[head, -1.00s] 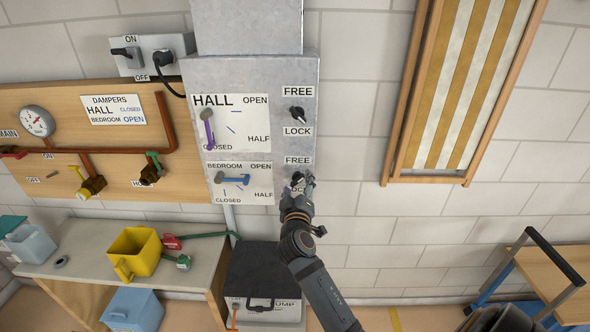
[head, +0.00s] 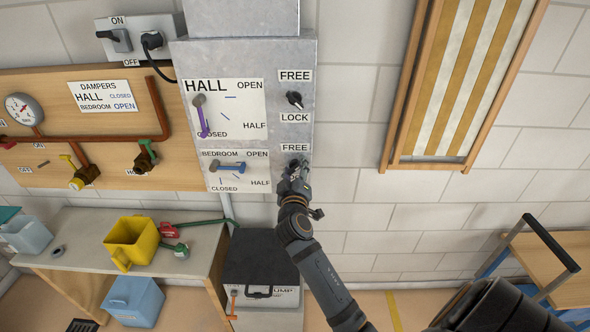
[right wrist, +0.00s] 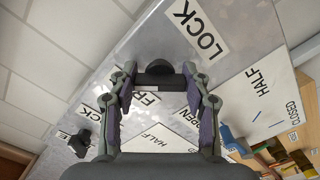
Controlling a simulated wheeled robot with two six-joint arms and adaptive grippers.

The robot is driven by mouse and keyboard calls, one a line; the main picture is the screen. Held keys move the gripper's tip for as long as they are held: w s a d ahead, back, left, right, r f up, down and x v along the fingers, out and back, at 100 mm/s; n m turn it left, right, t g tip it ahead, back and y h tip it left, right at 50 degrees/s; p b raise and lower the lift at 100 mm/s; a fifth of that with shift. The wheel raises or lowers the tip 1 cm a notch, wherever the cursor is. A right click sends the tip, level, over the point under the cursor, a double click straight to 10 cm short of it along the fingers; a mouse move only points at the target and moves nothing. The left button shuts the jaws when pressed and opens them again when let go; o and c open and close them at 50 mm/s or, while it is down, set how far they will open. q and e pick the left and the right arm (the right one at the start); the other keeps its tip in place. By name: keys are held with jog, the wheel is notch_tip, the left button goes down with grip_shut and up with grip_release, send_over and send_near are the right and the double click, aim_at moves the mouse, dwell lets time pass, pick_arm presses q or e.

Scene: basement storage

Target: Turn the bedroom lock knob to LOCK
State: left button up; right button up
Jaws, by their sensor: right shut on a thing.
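The bedroom lock knob is mostly hidden by my right gripper (head: 293,168) in the head view, just under its FREE label (head: 295,147). In the right wrist view the dark knob (right wrist: 160,73) sits between the fingertips of my right gripper (right wrist: 160,88), which is shut on it. A LOCK label (right wrist: 201,30) and a partly covered FREE label (right wrist: 146,98) lie on either side of it. Which way the knob points I cannot tell. The bedroom LOCK label is hidden in the head view. My left gripper is not in view.
The hall lock knob (head: 294,99) is above on the same grey panel (head: 285,55). Left of the knobs are the purple hall lever (head: 202,117) and the blue bedroom lever (head: 228,167). A bench (head: 75,250) and a black-topped case (head: 262,258) stand below.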

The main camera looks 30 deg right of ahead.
jog(key=shift+f+m+b, duration=0.2)
jog(key=shift+m+b, duration=0.1)
jog(key=shift+b, duration=0.15)
jog(key=m+b, duration=1.1)
jog(key=b, duration=0.3)
jog(key=shift+f+m, duration=0.15)
jog(key=shift+m, duration=0.25)
jog(key=m+b, duration=0.2)
jog(key=shift+m, duration=0.3)
jog(key=shift+r+m+b, duration=0.25)
jog(key=shift+m+b, duration=1.1)
jog(key=shift+m, duration=0.15)
jog(key=o, duration=1.2)
jog(key=shift+w, duration=0.1)
jog(key=shift+c, duration=0.2)
jog(key=shift+r, duration=0.15)
